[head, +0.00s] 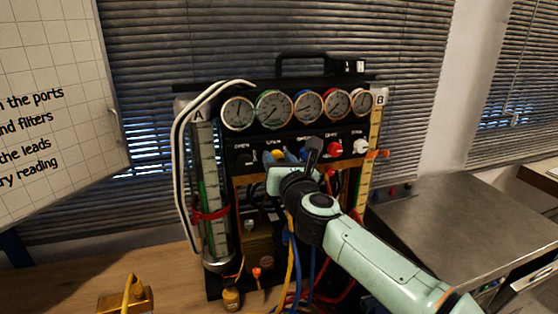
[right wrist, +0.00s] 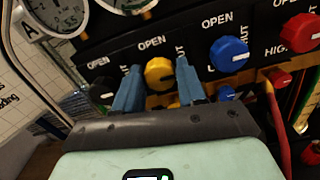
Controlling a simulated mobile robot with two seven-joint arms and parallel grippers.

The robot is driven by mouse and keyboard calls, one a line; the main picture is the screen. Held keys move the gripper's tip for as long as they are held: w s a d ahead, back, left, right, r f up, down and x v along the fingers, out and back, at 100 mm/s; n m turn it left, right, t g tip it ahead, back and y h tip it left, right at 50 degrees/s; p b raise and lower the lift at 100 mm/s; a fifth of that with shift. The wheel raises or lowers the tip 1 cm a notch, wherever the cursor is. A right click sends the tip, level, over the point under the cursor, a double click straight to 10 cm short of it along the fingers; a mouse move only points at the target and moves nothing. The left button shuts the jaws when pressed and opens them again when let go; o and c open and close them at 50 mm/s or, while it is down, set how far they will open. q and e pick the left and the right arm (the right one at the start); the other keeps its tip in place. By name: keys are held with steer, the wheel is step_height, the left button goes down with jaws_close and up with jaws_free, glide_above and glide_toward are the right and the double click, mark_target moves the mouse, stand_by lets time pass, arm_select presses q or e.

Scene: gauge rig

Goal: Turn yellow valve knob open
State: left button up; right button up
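The yellow valve knob (right wrist: 159,73) is on the black panel of the gauge rig, between an OPEN label at its upper left and a partly covered SHUT label at its right. It also shows in the head view (head: 277,155), partly behind my right gripper. My right gripper (right wrist: 159,68) has its two blue fingers spread, one on each side of the yellow knob. The gaps look narrow, and I cannot tell whether the fingers touch it. The knob's pointer mark is too small to read surely. My left gripper is in neither view.
A blue knob (right wrist: 229,54) and a red knob (right wrist: 300,30) sit to the right of the yellow one. Several round gauges (head: 273,108) line the panel above. Hoses (head: 291,255) hang below. A grey metal table (head: 465,205) stands at the right.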

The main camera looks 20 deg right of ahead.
steer(key=c, duration=0.5)
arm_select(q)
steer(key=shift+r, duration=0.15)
arm_select(e)
steer(key=shift+n, duration=0.4)
steer(key=n+p, duration=0.1)
steer(key=n, duration=0.1)
steer(key=shift+n, duration=0.4)
steer(key=n+p, duration=0.1)
steer(key=n, duration=0.3)
steer(key=shift+n, duration=0.3)
steer(key=n+p, duration=0.2)
steer(key=n, duration=0.3)
arm_select(q)
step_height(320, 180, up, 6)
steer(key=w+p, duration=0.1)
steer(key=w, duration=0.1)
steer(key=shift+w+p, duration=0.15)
steer(key=shift+p, duration=0.15)
arm_select(e)
steer(key=shift+n, duration=2.3)
